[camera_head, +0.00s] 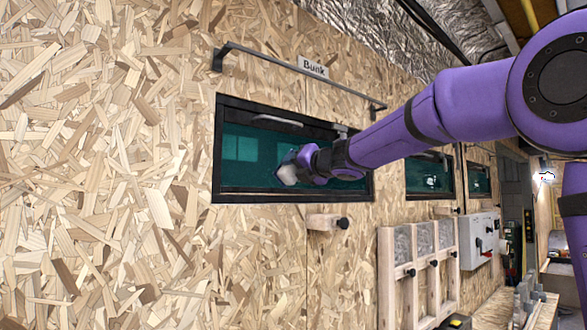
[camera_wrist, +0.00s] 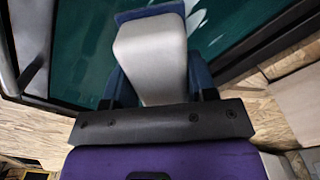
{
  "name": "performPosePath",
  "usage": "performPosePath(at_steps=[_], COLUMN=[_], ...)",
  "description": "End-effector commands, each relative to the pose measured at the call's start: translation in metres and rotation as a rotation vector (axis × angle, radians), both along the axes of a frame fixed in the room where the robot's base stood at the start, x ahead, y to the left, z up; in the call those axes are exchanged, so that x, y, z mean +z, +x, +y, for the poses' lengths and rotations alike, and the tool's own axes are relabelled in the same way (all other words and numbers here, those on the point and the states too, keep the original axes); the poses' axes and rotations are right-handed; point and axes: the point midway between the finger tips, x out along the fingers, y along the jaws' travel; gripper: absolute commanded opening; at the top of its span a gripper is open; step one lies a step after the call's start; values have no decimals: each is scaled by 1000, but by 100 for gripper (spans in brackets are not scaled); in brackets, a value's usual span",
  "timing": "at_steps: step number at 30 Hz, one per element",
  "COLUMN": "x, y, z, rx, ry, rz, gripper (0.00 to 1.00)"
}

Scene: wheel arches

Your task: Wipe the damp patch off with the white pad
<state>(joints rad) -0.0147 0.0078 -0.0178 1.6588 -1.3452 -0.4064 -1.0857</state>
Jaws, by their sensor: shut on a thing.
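The white pad (camera_head: 287,174) is at the lower middle of a teal window pane (camera_head: 262,150) in a black frame. My gripper (camera_head: 300,162) is shut on the pad, its arm reaching in from the right. In the wrist view the pad (camera_wrist: 152,62) is a pale block between my dark blue fingers, with a blue edge at its far end. I cannot tell whether it touches the glass. Pale marks (camera_wrist: 197,22) show on the glass beside the pad; I cannot tell whether they are the damp patch or reflections. My gripper and the pad hide part of the pane.
A dark rail (camera_head: 300,72) runs above the window near a "Bunk" sign (camera_head: 313,66). A wooden block with a dark knob (camera_head: 328,222) sits below the frame. A wooden rack (camera_head: 418,270) and a grey box (camera_head: 480,241) stand right. The chipboard wall left is bare.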

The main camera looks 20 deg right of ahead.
Motion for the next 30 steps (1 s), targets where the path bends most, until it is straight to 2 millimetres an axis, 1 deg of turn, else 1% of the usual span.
performPosePath(at_steps=[9,19,30], x=[0,0,0], y=[9,13,26], z=[-24,-35,-59], rx=[-1,0,-1], ry=[0,0,0], rz=[0,0,0], gripper=[33,33,33])
